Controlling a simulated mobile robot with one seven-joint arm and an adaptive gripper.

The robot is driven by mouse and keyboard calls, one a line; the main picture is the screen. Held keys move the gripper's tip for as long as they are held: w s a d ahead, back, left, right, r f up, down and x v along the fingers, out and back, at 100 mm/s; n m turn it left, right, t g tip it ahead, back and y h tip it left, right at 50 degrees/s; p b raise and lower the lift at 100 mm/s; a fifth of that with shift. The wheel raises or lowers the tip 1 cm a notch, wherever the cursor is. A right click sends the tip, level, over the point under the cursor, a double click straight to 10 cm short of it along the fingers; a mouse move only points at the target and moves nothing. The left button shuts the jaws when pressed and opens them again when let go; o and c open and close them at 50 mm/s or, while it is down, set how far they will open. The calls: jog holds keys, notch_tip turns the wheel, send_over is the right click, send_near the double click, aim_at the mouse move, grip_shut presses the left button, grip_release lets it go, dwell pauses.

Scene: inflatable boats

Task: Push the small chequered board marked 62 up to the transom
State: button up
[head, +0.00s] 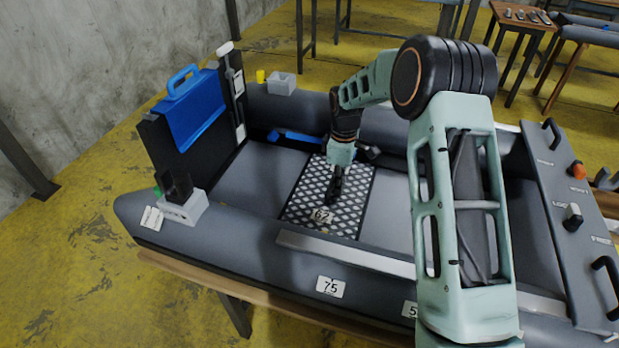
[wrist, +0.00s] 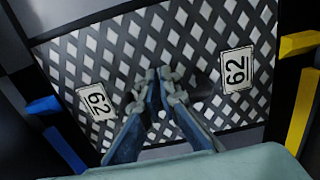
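The small chequered board (head: 300,198) marked 62 lies flat on the boat floor, between grey floor panels. It fills much of the wrist view (wrist: 110,45), with a 62 plate (wrist: 236,70) at right and another number plate (wrist: 97,101) at left. The upright black panel with a blue cover at the boat's left end looks like the transom (head: 165,155); a grey floor panel lies between it and the board. My gripper (head: 334,196) points down over the board, its fingers close together and empty (wrist: 160,80). I cannot tell whether the tips touch the board.
Grey tubes (head: 220,215) border the floor. A blue bar (head: 297,137) lies by the far tube. A grey block with a black fitting (head: 183,207) sits on the near-left tube. A console panel (head: 570,215) with handles spans the right end.

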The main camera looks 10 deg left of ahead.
aim_at(316, 187)
jog(key=shift+w+a+p, duration=0.1)
jog(key=shift+w+a, duration=0.2)
jog(key=shift+a, duration=1.15)
jog(key=shift+w+a+p, duration=0.1)
jog(key=shift+w+a, duration=0.15)
jog(key=shift+a, duration=1.2)
jog(key=shift+w+a+p, duration=0.1)
jog(key=shift+w+a, duration=0.2)
jog(key=shift+a, duration=1.15)
jog(key=shift+d, duration=0.1)
jog(key=shift+s+d, duration=0.2)
jog(key=shift+d, duration=0.7)
notch_tip(316, 187, up, 9)
jog(key=p, duration=0.6)
jog(key=shift+d, duration=0.1)
